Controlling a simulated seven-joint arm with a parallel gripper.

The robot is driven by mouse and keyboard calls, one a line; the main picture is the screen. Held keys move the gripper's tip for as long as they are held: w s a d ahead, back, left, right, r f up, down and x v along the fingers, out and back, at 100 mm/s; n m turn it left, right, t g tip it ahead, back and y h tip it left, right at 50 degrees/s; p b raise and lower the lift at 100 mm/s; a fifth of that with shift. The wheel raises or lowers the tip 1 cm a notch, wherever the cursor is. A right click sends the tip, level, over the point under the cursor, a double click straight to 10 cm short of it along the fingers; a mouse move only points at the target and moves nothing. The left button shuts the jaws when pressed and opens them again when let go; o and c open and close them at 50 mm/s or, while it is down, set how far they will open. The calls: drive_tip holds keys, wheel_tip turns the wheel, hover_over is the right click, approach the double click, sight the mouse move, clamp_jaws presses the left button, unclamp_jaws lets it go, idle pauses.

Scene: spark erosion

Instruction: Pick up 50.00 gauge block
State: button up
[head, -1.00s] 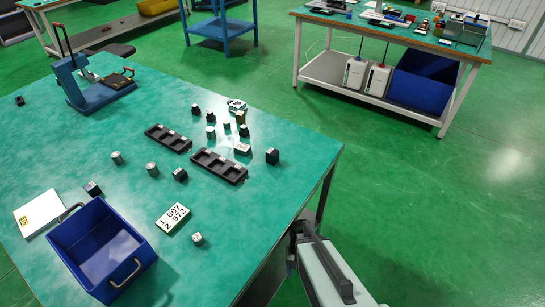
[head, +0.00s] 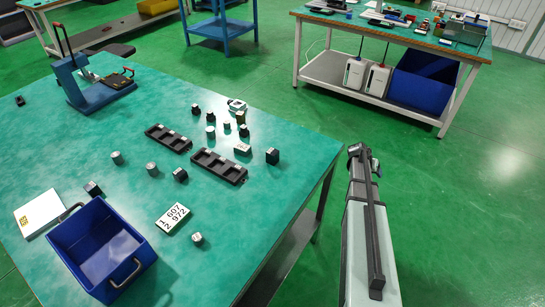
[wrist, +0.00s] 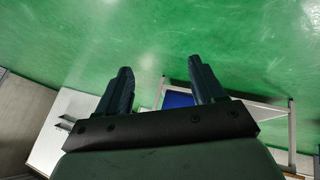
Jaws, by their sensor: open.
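Several small blocks and cylinders stand on the green table (head: 120,210) in the head view. My gripper (head: 362,155) is off the table's right edge, apart from all the blocks. In the wrist view my gripper (wrist: 160,72) is open and empty, with green floor beyond its fingers.
Two black holders (head: 219,166) lie among the blocks. A blue bin (head: 127,284) and a number card (head: 174,217) are near the table's front. A blue stand (head: 95,92) is at the back left. Open floor (head: 450,220) lies to the right, before another workbench (head: 385,31).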

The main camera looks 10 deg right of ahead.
drive_tip(key=a+r+m+h, duration=0.1)
drive_tip(key=a+r, duration=0.4)
drive_tip(key=r, duration=0.9)
drive_tip(key=w+a+r+m, duration=0.1)
drive_tip(key=a+r, duration=0.4)
drive_tip(key=r, duration=0.9)
drive_tip(key=a+r+m+h, duration=0.1)
drive_tip(key=a+r, duration=0.4)
drive_tip(key=r, duration=0.8)
drive_tip(key=n+g+y, duration=0.2)
drive_tip(key=y, duration=0.7)
hover_over(273, 151)
drive_tip(key=s, duration=0.1)
drive_tip(key=f, duration=1.5)
drive_tip(key=shift+a+f, duration=0.2)
drive_tip(key=shift+f, duration=0.15)
drive_tip(key=shift+w+f, duration=0.25)
drive_tip(key=shift+f, duration=0.75)
drive_tip(key=shift+w+d+f, duration=0.1)
drive_tip(key=shift+f, duration=0.8)
drive_tip(key=shift+w+d+f, duration=0.1)
drive_tip(key=shift+f, duration=0.8)
